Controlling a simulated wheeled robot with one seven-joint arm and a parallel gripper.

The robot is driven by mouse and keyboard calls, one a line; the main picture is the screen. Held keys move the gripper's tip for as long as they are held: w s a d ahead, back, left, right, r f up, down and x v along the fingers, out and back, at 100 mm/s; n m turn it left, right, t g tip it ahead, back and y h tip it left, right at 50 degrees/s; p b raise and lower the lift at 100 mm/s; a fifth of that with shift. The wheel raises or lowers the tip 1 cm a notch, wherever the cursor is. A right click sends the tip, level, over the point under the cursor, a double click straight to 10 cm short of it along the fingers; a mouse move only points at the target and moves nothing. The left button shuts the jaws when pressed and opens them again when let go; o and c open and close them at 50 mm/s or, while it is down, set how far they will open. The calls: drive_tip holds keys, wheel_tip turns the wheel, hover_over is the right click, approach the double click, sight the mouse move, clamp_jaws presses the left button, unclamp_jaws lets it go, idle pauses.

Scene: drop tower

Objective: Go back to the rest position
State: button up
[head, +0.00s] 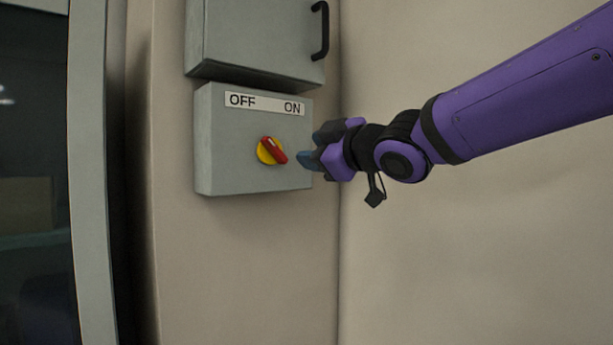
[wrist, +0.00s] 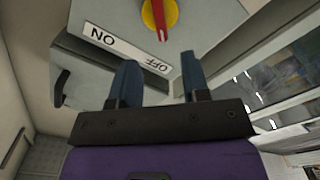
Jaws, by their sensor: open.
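The rotary switch (head: 271,151) has a red handle on a yellow disc, on the front of a grey switch box (head: 225,165). A label (head: 265,103) above it reads OFF on the left and ON on the right. The handle is tilted, its pale-marked end towards the upper left, the OFF side. My gripper (head: 309,147) is just right of the switch, in front of the box's right edge. In the wrist view, its two blue fingers (wrist: 160,65) are apart with nothing between them, and the switch (wrist: 161,15) shows beyond them, clear of the fingertips.
A grey cabinet (head: 250,40) with a black handle (head: 320,30) is mounted above the switch box. A beige wall (head: 450,240) stands at the right, near my arm. A grey frame (head: 90,170) with dark glass is at the left. The space below the box is clear.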

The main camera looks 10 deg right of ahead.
drive_tip(key=shift+d, duration=0.1)
drive_tip(key=s+d+f+m+g+h, duration=0.2)
drive_tip(key=s+d+f+m+h, duration=0.35)
drive_tip(key=d, duration=0.35)
drive_tip(key=s+d+f+m+g+h, duration=0.1)
drive_tip(key=s+d+f+m+h, duration=0.4)
drive_tip(key=d, duration=0.4)
drive_tip(key=s+d+f+m+g, duration=0.4)
drive_tip(key=s+f, duration=0.7)
drive_tip(key=s, duration=0.3)
drive_tip(key=m+g, duration=0.1)
drive_tip(key=g, duration=0.1)
drive_tip(key=shift+s+d+f+g, duration=0.15)
drive_tip(key=shift+s+f+g, duration=0.05)
drive_tip(key=shift+f+g, duration=0.2)
drive_tip(key=shift+m+y, duration=0.25)
